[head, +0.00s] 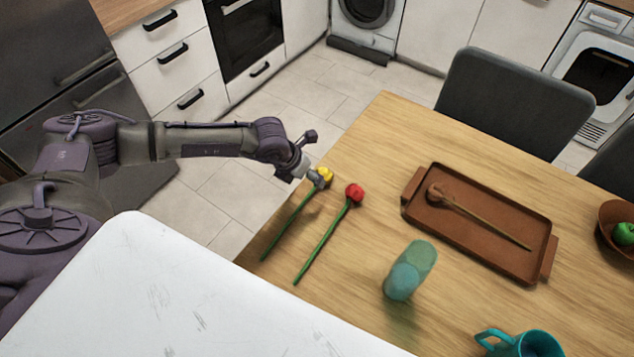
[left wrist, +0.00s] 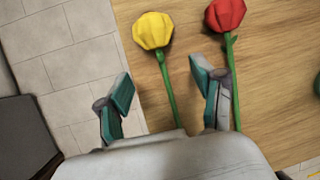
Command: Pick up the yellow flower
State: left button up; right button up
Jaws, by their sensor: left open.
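The yellow flower (head: 323,176) has a green stem and lies on the wooden table near its left edge. In the left wrist view the yellow flower (left wrist: 153,31) is ahead of my left gripper (left wrist: 166,97), its stem running back between the two open fingers. In the head view my left gripper (head: 318,178) is over the flower's head end and partly covers it. The gripper is open and holds nothing. I cannot tell its height above the stem. My right gripper is not in view.
A red flower (head: 354,193) lies just right of the yellow one; its stem passes close to my right-hand finger in the wrist view. A teal vase-like object (head: 410,270), a brown tray (head: 470,252) with a wooden spoon, and a teal mug (head: 527,345) are farther right.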

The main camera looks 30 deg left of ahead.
pick_arm(q)
jog(key=shift+w+d+f, duration=0.1)
jog(key=shift+w+f, duration=0.05)
jog(key=shift+f, duration=0.2)
jog(key=shift+w+d+f+p, duration=0.15)
jog(key=shift+w+f+p, duration=0.2)
jog(key=x, duration=0.3)
jog(key=shift+w+f+p, duration=0.15)
jog(key=shift+w+p, duration=0.15)
jog(key=shift+p, duration=0.1)
jog(key=shift+w+d+f, duration=0.1)
jog(key=shift+w+f, duration=0.05)
jog(key=shift+f, duration=0.25)
jog(key=c, duration=1.2)
grip_shut()
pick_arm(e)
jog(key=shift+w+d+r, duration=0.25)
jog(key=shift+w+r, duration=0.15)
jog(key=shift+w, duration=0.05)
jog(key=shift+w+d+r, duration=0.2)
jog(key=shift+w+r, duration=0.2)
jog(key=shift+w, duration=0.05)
